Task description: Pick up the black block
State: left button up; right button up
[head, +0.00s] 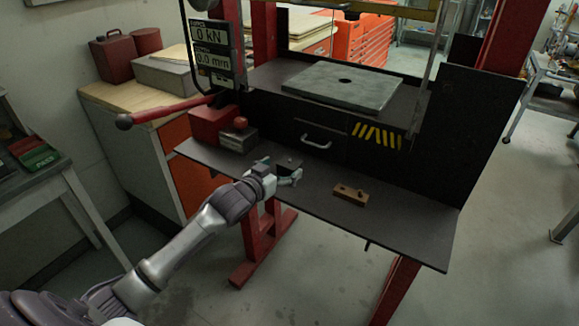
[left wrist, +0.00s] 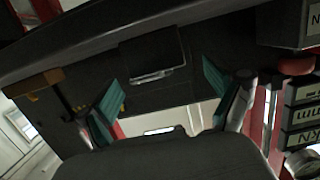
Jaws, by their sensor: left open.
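The black block (head: 289,164) sits on the dark lower shelf of the press in the head view, small and partly hidden by my gripper. My left gripper (head: 281,174) is open right at its near side, with the fingers spread to either side. In the left wrist view, which is upside down, a dark box shape that looks like the block (left wrist: 152,52) lies ahead of the open, empty fingers (left wrist: 165,100). I cannot tell whether a finger touches it. My right gripper is not in view.
A brown wooden block (head: 350,195) lies to the right on the shelf (head: 410,225). A red box (head: 212,124) and a dark box with a red knob (head: 238,138) stand to the left. The drawer handle (head: 316,142) is behind. The shelf's right part is clear.

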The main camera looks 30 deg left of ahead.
aim_at(288, 164)
pick_arm(q)
jog(key=x, duration=0.4)
jog(key=shift+w+d+f+p, duration=0.1)
jog(key=shift+w+f+p, duration=0.1)
jog(key=shift+p, duration=0.2)
jog(key=shift+s, duration=0.1)
grip_shut()
jog(key=shift+r, duration=0.15)
